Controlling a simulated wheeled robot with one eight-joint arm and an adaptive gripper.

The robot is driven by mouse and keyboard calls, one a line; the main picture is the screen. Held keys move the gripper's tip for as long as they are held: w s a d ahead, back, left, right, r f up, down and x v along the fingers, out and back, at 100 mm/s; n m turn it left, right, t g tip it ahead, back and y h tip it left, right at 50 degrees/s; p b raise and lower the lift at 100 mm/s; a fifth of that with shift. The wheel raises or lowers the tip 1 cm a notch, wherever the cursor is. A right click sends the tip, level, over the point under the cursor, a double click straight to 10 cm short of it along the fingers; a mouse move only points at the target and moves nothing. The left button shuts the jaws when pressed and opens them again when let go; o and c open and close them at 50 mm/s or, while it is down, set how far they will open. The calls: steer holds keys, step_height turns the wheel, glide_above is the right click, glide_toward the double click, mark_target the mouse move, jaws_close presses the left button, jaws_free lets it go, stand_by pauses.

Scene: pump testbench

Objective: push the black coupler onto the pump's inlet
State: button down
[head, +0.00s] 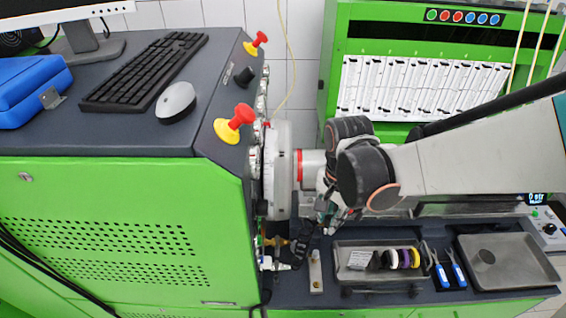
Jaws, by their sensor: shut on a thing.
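My gripper (326,214) is in front of the test bench, just right of the big round grey flange (277,170). My own arm covers much of it from above. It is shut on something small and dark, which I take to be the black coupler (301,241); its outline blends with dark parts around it. Brass and silver fittings (272,241) stick out left of it, low on the green cabinet's side. The pump and its inlet cannot be made out clearly among these parts. I cannot tell whether the coupler touches the inlet.
A grey tray (345,272) with rings and small parts stands right of the gripper. A small metal block (315,272) stands close by. The green cabinet (120,220) bounds the left.

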steer(key=shift+s+a+r+p, duration=0.2)
steer(key=shift+s+r+p, duration=0.1)
steer(key=shift+s+r, duration=0.4)
steer(key=shift+w+d+b, duration=0.2)
steer(key=shift+w+b, duration=0.05)
steer(key=shift+b, duration=0.1)
steer(key=w+d+b, duration=0.1)
steer(key=w+d, duration=0.4)
steer(key=d, duration=0.3)
steer(key=w+d+b, duration=0.2)
steer(key=w+d, duration=0.2)
steer(key=d, duration=0.4)
steer(key=w+b, duration=0.1)
steer(key=w, duration=1.3)
steer(key=shift+w+a, duration=0.15)
steer(key=shift+w, duration=0.05)
steer(key=shift+f, duration=0.1)
step_height(320, 180, down, 8)
steer(key=b, duration=0.6)
steer(key=shift+f+b, duration=1.1)
steer(key=shift+f, duration=0.15)
steer(key=c, duration=1.4)
jaws_free()
steer(key=shift+s, duration=0.1)
